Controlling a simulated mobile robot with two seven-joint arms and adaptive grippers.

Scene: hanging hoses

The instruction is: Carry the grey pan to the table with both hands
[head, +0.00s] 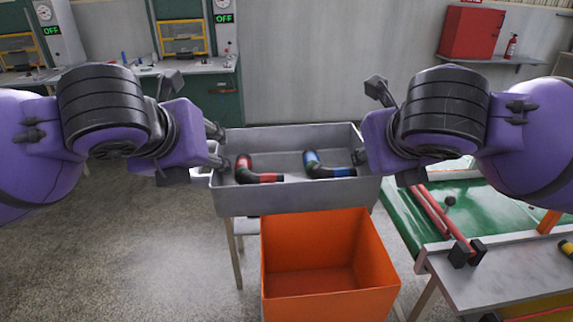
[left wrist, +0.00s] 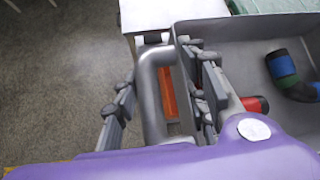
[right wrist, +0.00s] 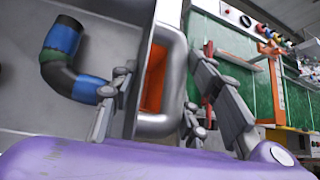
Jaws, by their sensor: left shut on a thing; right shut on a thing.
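The grey pan (head: 238,202) is a long open tray in front of me, looking about level. A black hose with red bands (head: 258,172) and a black hose with blue bands (head: 328,166) lie inside it. My left gripper (head: 215,147) is at its left end, with its fingers around the grey loop handle (left wrist: 152,95). My right gripper (head: 366,158) is at its right end, with its fingers around the other handle (right wrist: 174,85). Both are shut on the pan. A pale table (head: 247,226) shows under its left part; whether the pan touches it is hidden.
An open, empty orange bin (head: 330,285) stands in front of the pan, nearer me. At right is a table with a green top (head: 408,212), red bars (head: 440,218) and a grey board (head: 500,272). Open floor (head: 130,260) lies at left. A workbench (head: 190,66) stands behind.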

